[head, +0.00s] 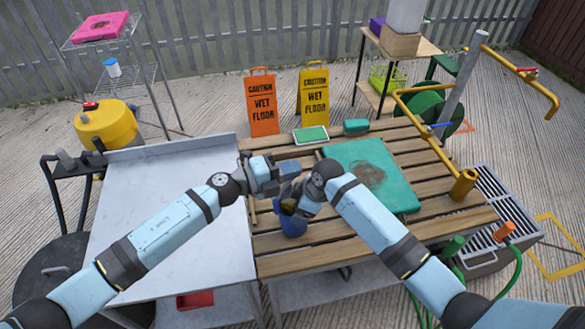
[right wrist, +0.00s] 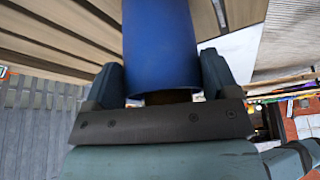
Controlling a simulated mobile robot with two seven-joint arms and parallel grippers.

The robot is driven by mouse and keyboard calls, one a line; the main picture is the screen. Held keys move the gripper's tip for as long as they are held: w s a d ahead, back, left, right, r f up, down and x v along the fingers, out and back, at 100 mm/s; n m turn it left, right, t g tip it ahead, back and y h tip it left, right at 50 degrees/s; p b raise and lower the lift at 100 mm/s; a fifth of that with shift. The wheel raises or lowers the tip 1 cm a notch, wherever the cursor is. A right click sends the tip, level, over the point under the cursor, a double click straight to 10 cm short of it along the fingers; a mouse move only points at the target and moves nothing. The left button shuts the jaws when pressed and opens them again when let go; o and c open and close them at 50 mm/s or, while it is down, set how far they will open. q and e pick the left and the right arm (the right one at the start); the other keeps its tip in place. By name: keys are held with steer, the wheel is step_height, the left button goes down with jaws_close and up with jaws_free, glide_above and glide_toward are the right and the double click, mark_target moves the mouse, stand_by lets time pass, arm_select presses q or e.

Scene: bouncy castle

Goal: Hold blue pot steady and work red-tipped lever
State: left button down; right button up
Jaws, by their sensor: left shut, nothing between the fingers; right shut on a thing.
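The blue pot (head: 292,226) stands on the slatted wooden table, partly hidden by my right gripper. It shows large between the fingers in the right wrist view (right wrist: 160,45). My right gripper (head: 291,206) is shut on the blue pot from above and the right. My left gripper (head: 288,170) is shut and empty, just above and behind the pot, close to the right gripper. A small red piece (head: 528,70) shows on the yellow pipe at the upper right; I cannot tell if it is the lever's tip. No other red-tipped lever shows clearly near the pot.
A grey metal table (head: 165,215) adjoins the wooden table (head: 440,219) on the left. A teal board (head: 400,180) lies right of my grippers. A green-and-white tray (head: 310,135) and a green sponge-like block (head: 356,126) lie at the back. A yellow pipe (head: 463,186) stands at the right edge.

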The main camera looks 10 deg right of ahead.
arm_select(q)
steer(key=s+a+r, duration=0.2)
steer(key=a+r, duration=0.5)
steer(key=a, duration=0.3)
steer(key=shift+s+a+r, duration=0.25)
steer(key=shift+a+r, duration=0.05)
steer(key=shift+r, duration=0.1)
steer(key=c, duration=1.7)
jaws_free()
steer(key=shift+a+r, duration=0.1)
steer(key=shift+c, duration=0.2)
steer(key=o, duration=0.6)
steer(key=shift+s+d+n+t, duration=0.25)
steer(key=shift+d+n+t, duration=0.05)
steer(key=shift+n, duration=0.2)
steer(key=s+a+f+n+t+y, duration=0.1)
steer(key=s+f+n+t+y, duration=0.35)
steer(key=n, duration=0.95)
steer(key=s+a+f+n+t+y, duration=0.1)
steer(key=f+n+t+y, duration=0.35)
steer(key=n, duration=0.95)
steer(key=w+d+t, duration=0.1)
steer(key=w+d, duration=0.2)
steer(key=w, duration=0.2)
steer(key=w+d+t+h, duration=0.1)
steer(key=w+d, duration=0.2)
steer(key=w, duration=0.2)
steer(key=shift+w+f+n, duration=0.2)
steer(key=shift+w+n, duration=0.1)
steer(key=shift+n, duration=0.1)
